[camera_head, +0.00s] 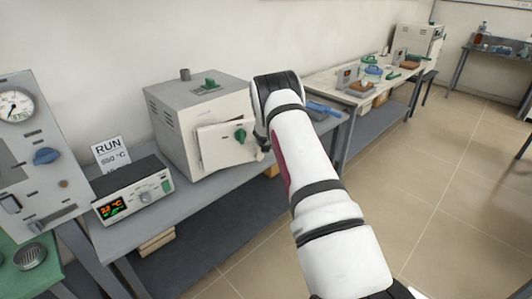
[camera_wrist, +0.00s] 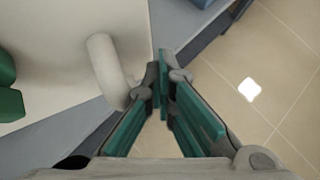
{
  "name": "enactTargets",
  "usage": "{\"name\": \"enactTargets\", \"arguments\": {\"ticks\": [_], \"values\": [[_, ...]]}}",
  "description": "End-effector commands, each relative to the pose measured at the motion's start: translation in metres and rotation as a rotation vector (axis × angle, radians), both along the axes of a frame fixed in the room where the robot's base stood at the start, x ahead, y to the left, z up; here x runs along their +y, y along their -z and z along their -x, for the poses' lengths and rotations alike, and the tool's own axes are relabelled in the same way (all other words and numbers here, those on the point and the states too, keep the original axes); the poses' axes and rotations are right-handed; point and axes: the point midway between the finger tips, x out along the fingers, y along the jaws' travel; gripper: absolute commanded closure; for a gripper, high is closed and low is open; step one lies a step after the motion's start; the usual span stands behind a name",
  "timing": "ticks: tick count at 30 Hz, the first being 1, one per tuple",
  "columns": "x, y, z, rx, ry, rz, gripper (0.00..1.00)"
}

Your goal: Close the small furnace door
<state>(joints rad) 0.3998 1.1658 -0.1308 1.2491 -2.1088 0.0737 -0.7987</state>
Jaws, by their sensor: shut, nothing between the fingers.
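The small furnace (camera_head: 170,118) is a pale grey box on the grey bench. Its white door (camera_head: 218,150) is at the front, with a green knob (camera_head: 240,135). The door looks at a slight angle to the body, with a dark line along its left edge; how wide any gap is cannot be told. My gripper (camera_head: 264,150) is beside the door's right edge, partly hidden by my arm. In the wrist view my gripper (camera_wrist: 163,78) is shut and empty, its tips just right of a pale curved handle (camera_wrist: 108,68). Contact is unclear. Green parts (camera_wrist: 8,95) show at the left.
A controller box (camera_head: 133,190) with a lit display and a RUN sign (camera_head: 110,152) stand left of the furnace. A gauge panel (camera_head: 28,150) is at far left. A blue item (camera_head: 322,109) lies on the bench behind my arm. The tiled floor (camera_head: 440,190) at right is clear.

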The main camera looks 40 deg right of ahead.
Motion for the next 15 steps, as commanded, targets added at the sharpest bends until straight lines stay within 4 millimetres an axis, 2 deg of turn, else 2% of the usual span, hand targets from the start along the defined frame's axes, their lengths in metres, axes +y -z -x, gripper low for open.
{"name": "enactTargets", "arguments": {"ticks": [1, 15], "values": [[0.002, 0.002, -0.008, -0.002, -0.022, -0.006, 1.00], [-0.019, 0.005, -0.059, -0.001, -0.339, -0.002, 1.00]]}}
